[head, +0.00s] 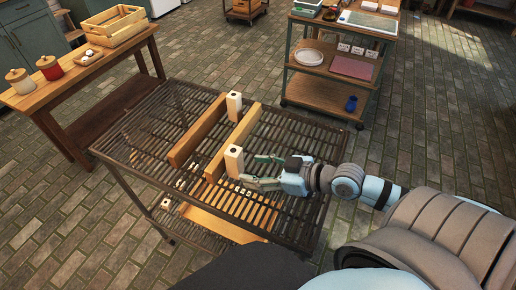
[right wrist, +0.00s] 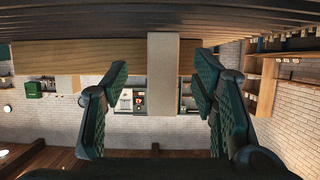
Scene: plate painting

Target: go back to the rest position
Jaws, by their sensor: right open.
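My right gripper (head: 254,171) is low over the slatted top of a dark cart (head: 270,217), with its fingers pointing left toward a pale upright block (head: 234,161). The fingers are open. In the right wrist view, which is upside down, the pale block (right wrist: 163,75) shows between the two spread fingers of the gripper (right wrist: 163,85), with a gap on each side. Whether the fingertips reach past the block is hard to tell. My left gripper is in neither view.
Two wooden bars (head: 200,128) (head: 233,139) lie across the cart top, and a second pale block (head: 234,106) stands by the far end. A wooden table (head: 128,48) with jars and a crate is at left. A shelf trolley (head: 323,89) stands behind.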

